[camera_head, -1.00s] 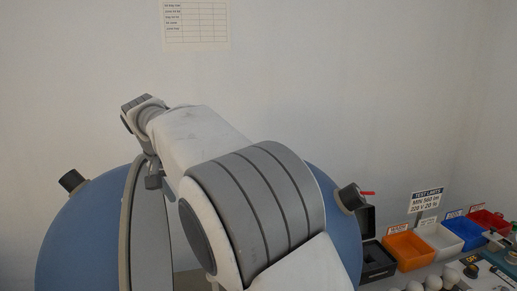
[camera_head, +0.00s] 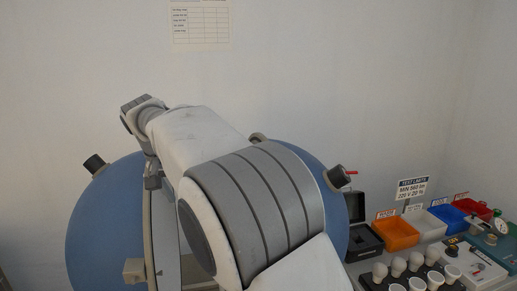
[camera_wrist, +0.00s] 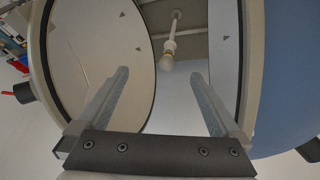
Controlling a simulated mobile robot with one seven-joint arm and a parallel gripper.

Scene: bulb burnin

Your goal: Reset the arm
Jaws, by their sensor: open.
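In the wrist view my gripper (camera_wrist: 160,75) is open, with its two fingers apart and nothing between them. Beyond the fingertips a white bulb (camera_wrist: 167,64) sits on a thin rod inside the opened blue sphere (camera_wrist: 283,70). The bulb is apart from the fingers. In the head view my bent arm covers much of the sphere (camera_head: 105,215), and my fingers are hidden there.
A bench at right carries an open black case (camera_head: 362,240), an orange bin (camera_head: 397,236), white, blue (camera_head: 447,216) and red bins, and a dark rack (camera_head: 415,275) with several bulbs. A test limits sign (camera_head: 412,188) stands behind. The wall above is bare except for a chart (camera_head: 200,24).

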